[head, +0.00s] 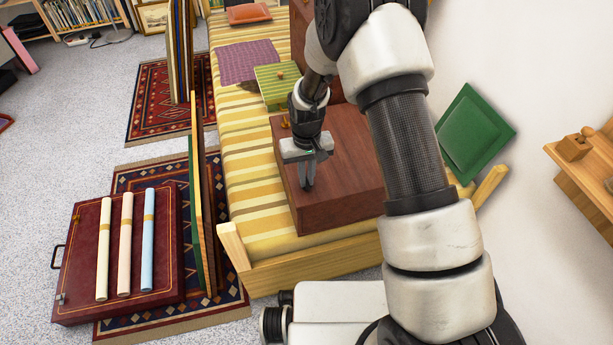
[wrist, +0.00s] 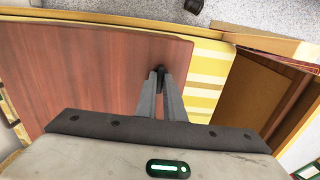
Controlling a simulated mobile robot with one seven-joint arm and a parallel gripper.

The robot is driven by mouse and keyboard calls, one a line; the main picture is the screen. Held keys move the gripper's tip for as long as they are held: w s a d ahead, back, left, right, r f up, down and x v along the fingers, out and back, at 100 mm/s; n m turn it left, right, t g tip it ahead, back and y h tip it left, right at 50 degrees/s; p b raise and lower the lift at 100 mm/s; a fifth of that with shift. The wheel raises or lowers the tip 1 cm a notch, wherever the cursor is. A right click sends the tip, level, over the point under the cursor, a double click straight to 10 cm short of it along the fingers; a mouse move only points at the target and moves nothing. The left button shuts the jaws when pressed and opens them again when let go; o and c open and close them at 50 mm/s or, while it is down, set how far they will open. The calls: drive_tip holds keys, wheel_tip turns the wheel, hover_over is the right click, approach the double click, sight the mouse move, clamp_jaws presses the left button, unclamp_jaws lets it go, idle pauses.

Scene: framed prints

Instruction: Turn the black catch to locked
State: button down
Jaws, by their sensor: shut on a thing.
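My gripper (head: 307,178) is over the brown wooden box (head: 345,155), which lies on the yellow striped daybed. The wrist view shows the two fingers (wrist: 163,80) nearly together at the edge of the reddish-brown box face (wrist: 100,65). They are shut on the small black catch (wrist: 159,68), which shows as a dark tip between the fingertips. The fingers hide most of the catch, so I cannot tell which way it is turned. In the head view the catch is too small and covered to make out.
The daybed (head: 262,270) has a wooden end rail. Flat framed panels (head: 196,200) stand upright on its left. A maroon case (head: 75,250) with several rolled tubes lies on the patterned rug. A green cushion (head: 475,133) leans by the wall; a wooden shelf (head: 590,185) juts in at right.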

sight(307, 181)
drive_tip(key=c, duration=1.9)
unclamp_jaws()
drive_tip(key=shift+o, duration=0.2)
wheel_tip(307, 181, up, 18)
drive_tip(key=p, duration=0.4)
drive_tip(key=shift+f, duration=0.25)
drive_tip(key=shift+r, duration=0.1)
